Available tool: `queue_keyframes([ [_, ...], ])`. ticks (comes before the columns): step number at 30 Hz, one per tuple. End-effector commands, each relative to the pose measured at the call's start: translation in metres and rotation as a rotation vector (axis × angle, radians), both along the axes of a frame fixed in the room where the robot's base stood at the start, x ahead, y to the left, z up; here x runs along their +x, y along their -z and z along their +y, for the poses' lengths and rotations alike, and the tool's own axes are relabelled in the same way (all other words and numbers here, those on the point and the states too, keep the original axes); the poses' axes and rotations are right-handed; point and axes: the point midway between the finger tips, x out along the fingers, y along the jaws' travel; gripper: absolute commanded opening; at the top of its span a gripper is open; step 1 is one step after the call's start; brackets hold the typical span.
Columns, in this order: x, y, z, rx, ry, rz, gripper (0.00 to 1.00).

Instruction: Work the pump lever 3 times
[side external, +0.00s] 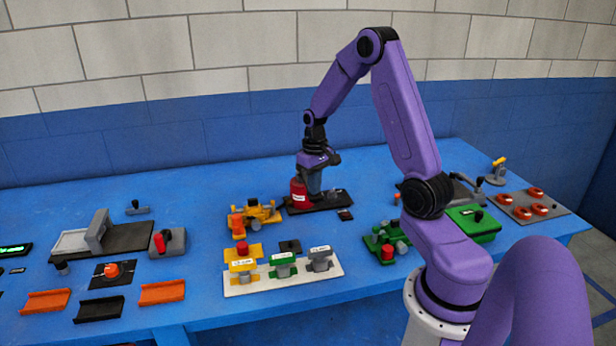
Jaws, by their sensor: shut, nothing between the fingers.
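A red cylinder (298,191) with a white label stands upright on a dark base plate (330,203), near the middle of the table. This may be the pump; its label is too small to read. My gripper (313,184) points down over this unit, just right of and behind the red cylinder. It is shut with nothing held. The pump lever cannot be made out clearly, and I cannot tell whether my gripper touches it. Small grey and dark parts (334,192) show on the plate right of my gripper.
Left of the unit is a yellow and orange device (260,215). In front stands a white panel (300,285) with labelled yellow, green and grey blocks. A green device (383,243) is to the right, and a grey plate with red buttons (523,205) lies farther right. Bare blue table (200,205) shows at left.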

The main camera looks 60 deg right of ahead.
Motion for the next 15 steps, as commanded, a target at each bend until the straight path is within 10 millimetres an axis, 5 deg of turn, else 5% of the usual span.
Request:
queue_keyframes([
  [15, 0.0001, 0.0052, -0.0002, 0.0, 0.0, -0.001, 0.0],
])
